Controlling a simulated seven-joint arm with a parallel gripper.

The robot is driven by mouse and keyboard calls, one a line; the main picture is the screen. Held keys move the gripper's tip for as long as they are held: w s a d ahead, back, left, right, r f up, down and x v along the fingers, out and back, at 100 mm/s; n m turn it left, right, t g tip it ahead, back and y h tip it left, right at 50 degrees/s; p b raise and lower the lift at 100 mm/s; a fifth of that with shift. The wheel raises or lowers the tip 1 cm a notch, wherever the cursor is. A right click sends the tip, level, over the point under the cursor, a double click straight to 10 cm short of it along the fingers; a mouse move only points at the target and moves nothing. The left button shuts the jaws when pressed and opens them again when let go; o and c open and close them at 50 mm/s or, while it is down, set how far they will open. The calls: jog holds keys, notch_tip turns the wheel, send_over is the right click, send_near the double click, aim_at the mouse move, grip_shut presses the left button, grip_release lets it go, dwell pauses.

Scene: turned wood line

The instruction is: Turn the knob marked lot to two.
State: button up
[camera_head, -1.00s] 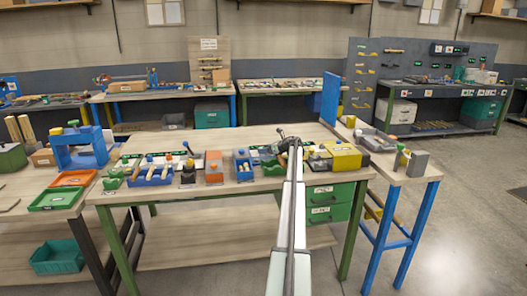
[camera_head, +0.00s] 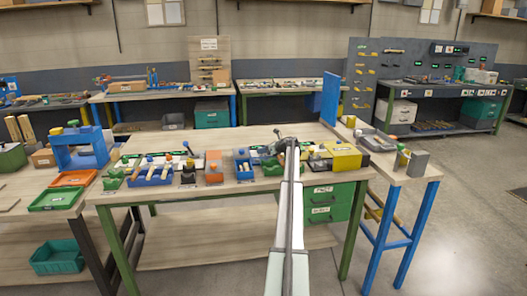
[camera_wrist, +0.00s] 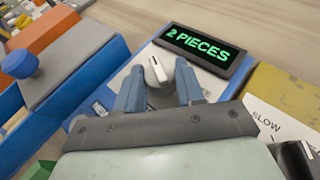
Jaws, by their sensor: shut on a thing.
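In the wrist view my gripper (camera_wrist: 158,85) is shut on a small knob (camera_wrist: 157,72) with a pale top and a dark side. The knob stands on a light plate with a blue surround. A dark display (camera_wrist: 203,55) just beyond it reads "2 PIECES" in green letters. My gripper's fingers hide much of the plate and its markings, so I cannot read a "lot" label. In the head view my gripper (camera_head: 279,143) is over the right half of the middle bench; the knob is too small to make out there.
A yellow box (camera_head: 344,157) is to the right of my gripper in the head view. A blue unit (camera_head: 242,164) and an orange box (camera_head: 214,167) are to its left. The bench's back strip (camera_head: 230,136) is clear.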

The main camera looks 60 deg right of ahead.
jog(key=shift+c, duration=1.3)
jog(key=shift+a+m+h, duration=0.15)
jog(key=shift+m+h, duration=0.35)
jog(key=shift+h, duration=0.1)
jog(key=shift+m+h, duration=0.3)
jog(key=o, duration=1)
jog(key=shift+o, duration=0.2)
notch_tip(320, 180, up, 10)
